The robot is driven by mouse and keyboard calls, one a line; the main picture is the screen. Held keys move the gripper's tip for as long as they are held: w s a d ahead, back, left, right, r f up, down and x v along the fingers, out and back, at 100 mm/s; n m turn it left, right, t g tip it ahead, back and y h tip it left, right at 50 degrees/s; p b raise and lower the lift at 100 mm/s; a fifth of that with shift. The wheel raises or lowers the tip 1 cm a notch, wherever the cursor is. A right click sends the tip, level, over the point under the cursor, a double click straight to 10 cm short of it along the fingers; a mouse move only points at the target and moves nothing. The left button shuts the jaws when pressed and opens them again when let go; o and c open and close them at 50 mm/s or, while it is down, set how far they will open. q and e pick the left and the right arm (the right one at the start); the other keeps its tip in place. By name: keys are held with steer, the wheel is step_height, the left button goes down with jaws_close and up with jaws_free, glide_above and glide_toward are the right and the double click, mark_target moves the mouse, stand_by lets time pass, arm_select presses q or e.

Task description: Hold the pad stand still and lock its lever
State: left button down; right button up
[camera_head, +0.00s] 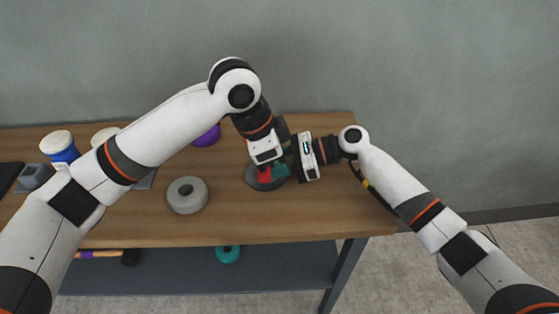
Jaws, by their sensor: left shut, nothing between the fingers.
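The pad stand (252,182) shows as a dark round base on the wooden bench, with a red part and a teal part above it. I cannot tell which part is the lever. My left gripper (266,166) reaches down over the stand from above, shut and empty, with its tips close to the red part. My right gripper (288,160) comes in level from the right, with its dark fingers beside the teal part. Whether those fingers are open or closed on the stand is hidden. The grippers cover much of the stand's top.
A grey ring-shaped roll (186,196) lies left of the stand on the bench (230,228). A purple round thing (207,137) and a blue-and-white container (59,147) are farther left. A teal roll (228,254) sits on the lower shelf. The bench front near the stand is clear.

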arm_select(q)
steer(key=shift+s+a, duration=0.1)
steer(key=shift+s+a, duration=0.4)
steer(key=shift+s, duration=0.1)
steer(key=v, duration=1)
steer(key=shift+w, duration=0.35)
arm_select(e)
steer(key=o, duration=0.8)
steer(key=shift+o, duration=0.2)
